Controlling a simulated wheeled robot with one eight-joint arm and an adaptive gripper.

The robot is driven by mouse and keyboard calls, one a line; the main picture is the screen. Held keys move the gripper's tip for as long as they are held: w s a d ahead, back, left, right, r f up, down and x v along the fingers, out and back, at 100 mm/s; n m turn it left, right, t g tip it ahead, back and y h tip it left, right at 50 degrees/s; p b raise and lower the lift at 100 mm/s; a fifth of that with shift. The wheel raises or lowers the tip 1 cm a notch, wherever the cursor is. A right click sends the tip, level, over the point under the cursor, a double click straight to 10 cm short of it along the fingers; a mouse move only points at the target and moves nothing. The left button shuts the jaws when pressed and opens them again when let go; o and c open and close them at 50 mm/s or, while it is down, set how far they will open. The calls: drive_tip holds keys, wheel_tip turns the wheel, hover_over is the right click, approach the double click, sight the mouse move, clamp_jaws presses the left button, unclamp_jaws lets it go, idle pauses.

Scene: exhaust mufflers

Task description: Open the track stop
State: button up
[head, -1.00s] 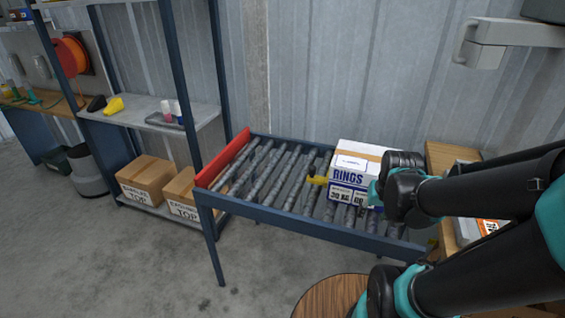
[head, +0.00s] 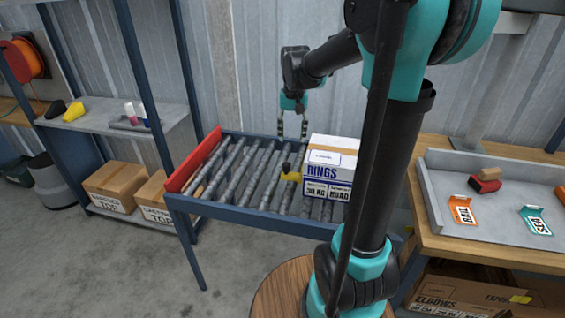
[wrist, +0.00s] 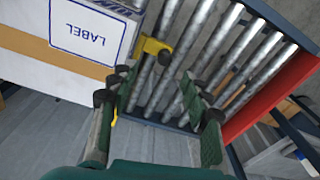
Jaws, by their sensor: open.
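The yellow track stop (head: 290,175) with a dark knob sits on the roller track (head: 225,203), against the left side of a white box (head: 331,160) marked RINGS. In the wrist view the stop (wrist: 151,46) shows beyond the fingertips, beside the box. My gripper (head: 292,134) is open and empty, pointing down above the far side of the track, above and behind the stop. In the wrist view its two fingers (wrist: 158,88) are spread, with rollers between them. Nothing is between the fingers, and they are apart from the stop.
A red end plate (head: 194,161) closes the track's left end. The rollers between it and the stop are bare. A metal wall stands behind. A wooden bench (head: 480,255) with a grey tray is at the right, and a shelf (head: 95,118) is at the left.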

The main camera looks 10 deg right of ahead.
sight(286, 164)
drive_tip(key=w+a+r, duration=0.1)
drive_tip(key=w+r, duration=0.1)
drive_tip(key=w, duration=0.2)
drive_tip(key=shift+g, duration=0.4)
wheel_tip(286, 164, down, 17)
drive_tip(key=shift+r, duration=0.15)
clamp_jaws()
idle(0.3)
